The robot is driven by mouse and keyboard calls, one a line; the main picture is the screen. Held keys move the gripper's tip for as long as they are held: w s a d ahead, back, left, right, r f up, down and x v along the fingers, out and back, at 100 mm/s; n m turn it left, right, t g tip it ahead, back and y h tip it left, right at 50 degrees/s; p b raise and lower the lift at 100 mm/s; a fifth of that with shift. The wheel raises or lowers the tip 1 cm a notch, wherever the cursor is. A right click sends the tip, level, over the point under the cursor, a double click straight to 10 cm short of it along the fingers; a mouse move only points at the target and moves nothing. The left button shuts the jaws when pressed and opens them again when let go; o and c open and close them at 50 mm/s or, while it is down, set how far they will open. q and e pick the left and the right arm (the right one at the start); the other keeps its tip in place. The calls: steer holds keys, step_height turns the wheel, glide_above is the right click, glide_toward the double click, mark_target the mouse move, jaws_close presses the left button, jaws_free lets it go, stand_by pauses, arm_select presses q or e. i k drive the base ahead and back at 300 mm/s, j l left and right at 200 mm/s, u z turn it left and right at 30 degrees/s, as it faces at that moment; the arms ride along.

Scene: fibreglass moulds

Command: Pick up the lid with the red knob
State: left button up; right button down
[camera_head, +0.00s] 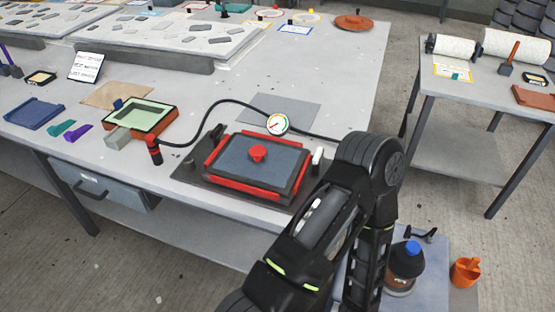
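The lid (235,154) is a flat blue-grey panel with a red knob (258,153) at its middle. It lies level in a red-edged dark frame (240,187) near the front edge of the big table. One of my arms rises from the bottom of the view and bends just right of the lid, then runs back down out of the picture. Neither gripper shows, so nothing is seen touching the lid or the knob.
A round gauge (277,124) with a black hose stands behind the lid. A red-framed tray (149,118) and a blue tray (34,113) lie to the left. A side table (480,100) stands at the right. A blue-capped bottle (406,262) and orange cup (465,272) are at lower right.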

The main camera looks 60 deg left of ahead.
mark_target(260, 163)
steer(key=k+j, duration=0.75)
steer(key=j, duration=0.1)
